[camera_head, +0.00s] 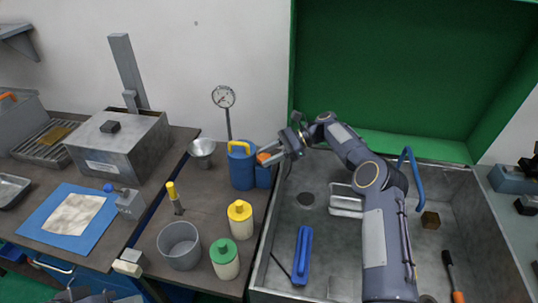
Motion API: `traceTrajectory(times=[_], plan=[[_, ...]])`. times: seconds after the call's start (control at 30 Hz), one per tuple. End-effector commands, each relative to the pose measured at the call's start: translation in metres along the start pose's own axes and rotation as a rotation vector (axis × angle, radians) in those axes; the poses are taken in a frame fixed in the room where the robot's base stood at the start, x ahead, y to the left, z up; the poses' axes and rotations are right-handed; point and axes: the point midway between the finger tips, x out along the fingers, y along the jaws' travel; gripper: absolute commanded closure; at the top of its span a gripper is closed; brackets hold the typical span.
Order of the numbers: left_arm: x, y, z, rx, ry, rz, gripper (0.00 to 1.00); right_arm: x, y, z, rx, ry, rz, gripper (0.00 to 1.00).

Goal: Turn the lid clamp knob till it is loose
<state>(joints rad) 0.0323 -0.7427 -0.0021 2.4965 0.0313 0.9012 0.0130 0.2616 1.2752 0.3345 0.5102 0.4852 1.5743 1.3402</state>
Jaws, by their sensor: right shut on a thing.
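A blue canister (242,168) with a yellow handle on top stands at the back of the brown worktop, beside the metal basin. A smaller blue part (264,177) is at its right side, with an orange knob (263,157) above it. I take the orange knob to be the clamp knob. My right gripper (266,156) reaches in from the right and is shut on this knob. The fingers partly cover the knob, and its thread is hidden. My left gripper is not in view.
A yellow-lidded jar (240,220), a green-lidded jar (224,259) and a grey bucket (180,245) stand in front of the canister. A metal funnel (202,149) and a gauge (223,97) are behind. The metal basin (262,262) holds loose tools under my right arm.

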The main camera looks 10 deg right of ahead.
Motion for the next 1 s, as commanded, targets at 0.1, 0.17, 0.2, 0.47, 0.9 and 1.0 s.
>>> traceTrajectory(times=[0.1, 0.17, 0.2, 0.47, 0.9, 1.0], plan=[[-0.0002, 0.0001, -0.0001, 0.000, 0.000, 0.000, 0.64, 0.0004, 0.0000, -0.0006, -0.003, -0.001, 0.012, 0.83], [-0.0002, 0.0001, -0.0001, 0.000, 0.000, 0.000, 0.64, 0.0003, 0.0000, -0.0005, -0.004, -0.001, 0.015, 0.83], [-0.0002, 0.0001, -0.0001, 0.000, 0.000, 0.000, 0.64, 0.0002, 0.0001, -0.0004, -0.004, -0.001, 0.017, 0.83], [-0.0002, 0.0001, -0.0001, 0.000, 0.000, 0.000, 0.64, 0.0003, 0.0003, -0.0003, -0.004, -0.001, 0.018, 0.83], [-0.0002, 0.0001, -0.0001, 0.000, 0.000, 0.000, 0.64, 0.0001, 0.0000, -0.0001, -0.005, -0.001, 0.016, 0.40], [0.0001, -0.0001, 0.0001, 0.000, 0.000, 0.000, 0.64, -0.0005, -0.0002, 0.0015, -0.006, -0.001, 0.016, 0.40]])
